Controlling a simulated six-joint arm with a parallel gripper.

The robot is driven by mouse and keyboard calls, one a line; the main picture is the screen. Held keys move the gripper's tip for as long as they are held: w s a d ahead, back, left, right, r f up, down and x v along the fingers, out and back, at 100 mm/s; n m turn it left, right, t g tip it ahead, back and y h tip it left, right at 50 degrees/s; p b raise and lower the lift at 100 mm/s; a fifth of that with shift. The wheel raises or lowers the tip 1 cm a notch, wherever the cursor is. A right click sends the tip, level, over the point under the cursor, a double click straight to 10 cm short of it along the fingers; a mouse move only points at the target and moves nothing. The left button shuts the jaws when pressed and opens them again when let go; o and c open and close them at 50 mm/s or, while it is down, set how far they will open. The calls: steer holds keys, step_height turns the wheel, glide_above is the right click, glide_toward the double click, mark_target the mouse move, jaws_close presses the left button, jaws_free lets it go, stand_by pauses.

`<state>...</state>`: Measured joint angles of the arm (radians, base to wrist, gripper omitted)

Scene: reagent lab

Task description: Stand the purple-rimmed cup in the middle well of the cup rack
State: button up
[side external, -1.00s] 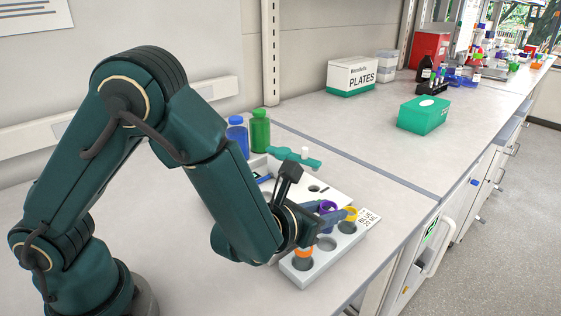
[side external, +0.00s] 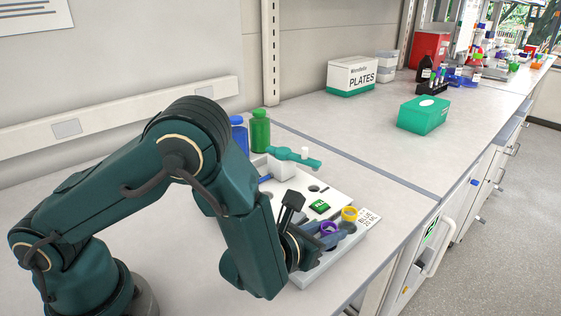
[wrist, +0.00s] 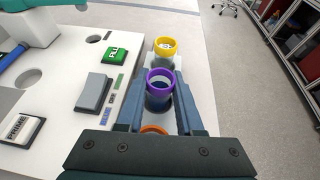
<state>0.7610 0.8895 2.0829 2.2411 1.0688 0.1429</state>
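The purple-rimmed cup (side external: 329,228) is upright at the middle well of the pale cup rack (side external: 318,270), its rim about level with the neighbouring cup's. In the wrist view the purple-rimmed cup (wrist: 160,76) sits between my two fingers, which touch its sides. My gripper (side external: 329,238) is shut on it, low over the rack. A yellow-rimmed cup (side external: 349,213) stands in the far well. An orange-rimmed cup (wrist: 153,130) shows partly at the near end, behind my gripper.
A white board (side external: 325,190) with a green block (side external: 319,206) lies left of the rack. A teal tool (side external: 293,157), green bottle (side external: 260,130) and blue bottle (side external: 238,135) stand behind.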

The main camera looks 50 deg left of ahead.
mark_target(325, 232)
steer(key=o, duration=0.4)
steer(key=shift+c, duration=0.2)
steer(key=shift+s+r, duration=0.1)
steer(key=shift+r, duration=0.15)
steer(key=v, duration=0.6)
steer(key=shift+s+d+r, duration=0.1)
steer(key=shift+s+r, duration=0.05)
steer(key=shift+s, duration=0.25)
steer(key=s+a+r+n+g+y, duration=0.2)
steer(key=s+a+n+g+y, duration=0.25)
steer(key=a+n, duration=0.45)
steer(key=s+a+r+n+g+y, duration=0.35)
steer(key=s+a+n, duration=0.35)
steer(key=n, duration=0.4)
steer(key=s+d+r+n+h, duration=0.3)
steer(key=d+n+h, duration=0.5)
steer(key=n, duration=0.7)
steer(key=shift+r+h, duration=0.5)
steer(key=shift+r, duration=0.25)
